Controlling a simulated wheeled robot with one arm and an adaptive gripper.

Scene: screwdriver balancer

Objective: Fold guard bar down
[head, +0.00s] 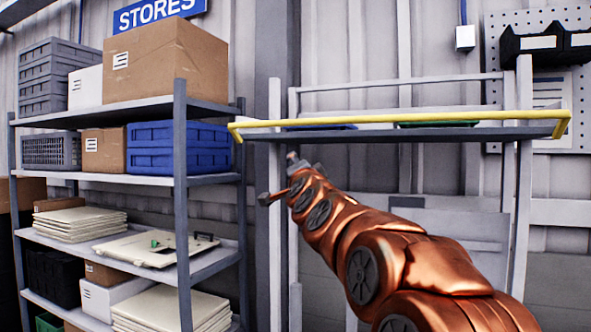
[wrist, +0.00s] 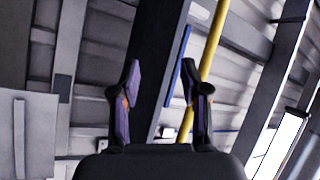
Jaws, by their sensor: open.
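The guard bar (head: 400,118) is a long yellow rail in the head view. It runs across the front of the grey shelf (head: 460,134) on the right-hand frame, slightly above the shelf's front edge, with short bent ends. In the wrist view the yellow bar (wrist: 213,55) crosses at a slant, to the right of and beyond the right finger. My gripper (head: 279,181) is below the bar's left part, near the frame's left post, apart from the bar. Its two fingers (wrist: 160,76) are spread and nothing is between them.
A blue tray (head: 320,127) and a green tray (head: 438,124) lie on the shelf behind the bar. A storage rack (head: 181,210) with boxes and crates stands left of my gripper. Black bins (head: 545,45) hang on a pegboard at the upper right.

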